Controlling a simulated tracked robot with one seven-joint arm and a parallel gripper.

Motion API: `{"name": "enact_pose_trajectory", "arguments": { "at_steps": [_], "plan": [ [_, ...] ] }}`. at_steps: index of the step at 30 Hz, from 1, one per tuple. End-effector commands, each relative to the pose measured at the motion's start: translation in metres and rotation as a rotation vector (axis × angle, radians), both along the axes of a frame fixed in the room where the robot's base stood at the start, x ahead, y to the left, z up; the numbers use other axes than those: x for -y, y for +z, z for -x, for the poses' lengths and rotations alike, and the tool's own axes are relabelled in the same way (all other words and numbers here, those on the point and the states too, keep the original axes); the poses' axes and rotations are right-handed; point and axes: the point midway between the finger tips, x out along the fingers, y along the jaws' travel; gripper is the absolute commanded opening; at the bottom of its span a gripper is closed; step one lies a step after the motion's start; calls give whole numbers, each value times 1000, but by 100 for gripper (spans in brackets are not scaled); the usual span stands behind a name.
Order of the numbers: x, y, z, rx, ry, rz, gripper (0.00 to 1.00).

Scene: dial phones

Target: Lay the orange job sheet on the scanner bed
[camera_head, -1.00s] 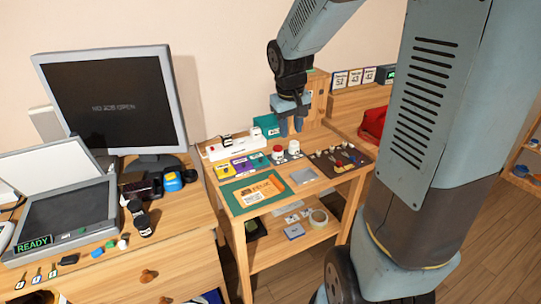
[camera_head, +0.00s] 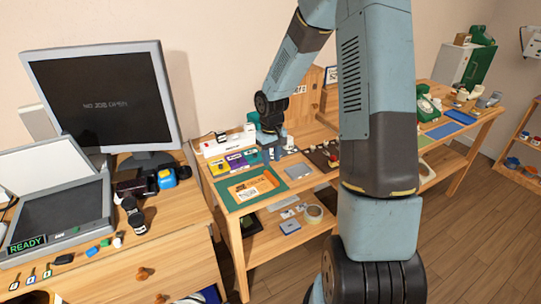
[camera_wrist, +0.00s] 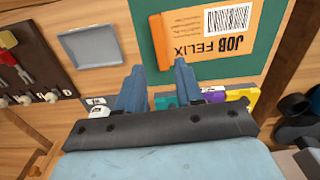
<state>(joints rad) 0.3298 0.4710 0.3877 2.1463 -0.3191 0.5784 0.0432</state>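The orange job sheet (camera_head: 254,188) lies on a green mat (camera_head: 229,200) on the small wooden table. In the wrist view the sheet (camera_wrist: 218,32) shows a barcode, the words "JOB FELIX" and one raised or curled edge. The scanner bed (camera_head: 62,212) is a dark glass on the left desk, with its lid up and a green "READY" sign; nothing lies on it. My gripper (camera_wrist: 158,88) is open and empty, its two fingers apart. In the head view my gripper (camera_head: 275,150) hangs over the table, behind and right of the sheet.
A monitor (camera_head: 98,98) reading "NO JOB OPEN" stands behind the scanner. Coloured cards (camera_head: 236,160) lie behind the mat, and a grey tray (camera_head: 298,171) lies right of it. A black bottle (camera_head: 136,216) and small items stand right of the scanner.

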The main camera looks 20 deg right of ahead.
Motion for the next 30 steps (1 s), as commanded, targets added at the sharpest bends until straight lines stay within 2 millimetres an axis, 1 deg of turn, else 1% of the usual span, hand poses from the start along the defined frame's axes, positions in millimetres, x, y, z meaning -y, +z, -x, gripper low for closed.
{"name": "enact_pose_trajectory", "arguments": {
  "at_steps": [12, 18, 24, 30],
  "plan": [
    [-1, -48, 1, -2, 1, 0, 36],
    [-1, -68, 1, -2, 2, 0, 36],
    [-1, -79, 1, -1, 1, 0, 36],
    [-1, -82, 1, 0, 2, 0, 36]
  ]
}}
